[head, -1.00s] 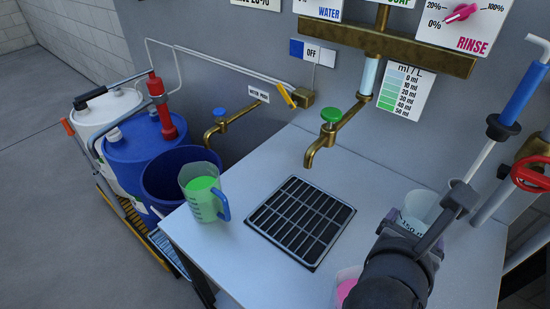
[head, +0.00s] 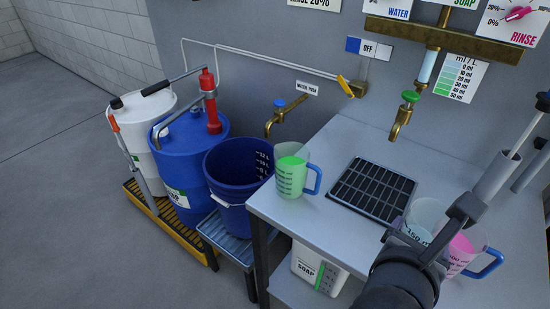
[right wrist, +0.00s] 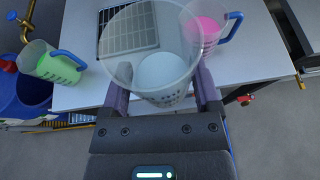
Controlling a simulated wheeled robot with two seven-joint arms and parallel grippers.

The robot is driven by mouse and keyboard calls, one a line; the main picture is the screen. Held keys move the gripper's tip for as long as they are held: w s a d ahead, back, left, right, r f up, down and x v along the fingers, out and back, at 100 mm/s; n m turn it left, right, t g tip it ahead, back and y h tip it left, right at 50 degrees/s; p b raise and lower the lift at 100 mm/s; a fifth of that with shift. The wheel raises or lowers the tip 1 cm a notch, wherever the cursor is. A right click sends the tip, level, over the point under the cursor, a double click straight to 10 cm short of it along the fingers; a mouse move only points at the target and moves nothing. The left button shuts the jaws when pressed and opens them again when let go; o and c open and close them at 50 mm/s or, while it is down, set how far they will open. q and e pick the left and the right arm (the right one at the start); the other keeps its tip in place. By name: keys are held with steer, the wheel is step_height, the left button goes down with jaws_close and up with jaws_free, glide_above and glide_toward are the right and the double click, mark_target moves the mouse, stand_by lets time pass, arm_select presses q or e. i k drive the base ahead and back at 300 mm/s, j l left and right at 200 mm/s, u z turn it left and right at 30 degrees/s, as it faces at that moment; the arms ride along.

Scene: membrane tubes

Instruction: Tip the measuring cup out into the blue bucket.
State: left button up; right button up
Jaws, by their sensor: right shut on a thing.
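My right gripper (right wrist: 164,98) is shut around a clear measuring cup (right wrist: 150,50), one finger on each side. In the right wrist view I look into its wide mouth and see pale whitish content or base; I cannot tell which. In the head view the cup (head: 424,217) looks upright over the front right of the table, partly hidden by my right gripper (head: 425,240). The open blue bucket (head: 228,186) stands left of the table, well apart from the cup. Part of it also shows at the left of the right wrist view (right wrist: 14,106). My left gripper is not in view.
A jug with green liquid (head: 290,178) stands on the table's left edge, beside the bucket. A jug with pink liquid (head: 463,252) is right of my gripper. A black drain grate (head: 372,190) and a brass tap (head: 401,120) lie between. Blue and white drums stand behind the bucket.

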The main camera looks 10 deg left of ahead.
mark_target(235, 170)
steer(key=i+j, duration=0.1)
steer(key=j, duration=0.6)
steer(key=i+j+z, duration=0.1)
steer(key=j, duration=0.55)
steer(key=j+z, duration=0.1)
steer(key=j, duration=0.6)
steer(key=i+j, duration=0.25)
steer(key=j, duration=0.15)
steer(key=i+j+z, duration=0.1)
steer(key=i+j, duration=0.4)
steer(key=j, duration=0.25)
steer(key=i+z, duration=0.1)
steer(key=i, duration=0.2)
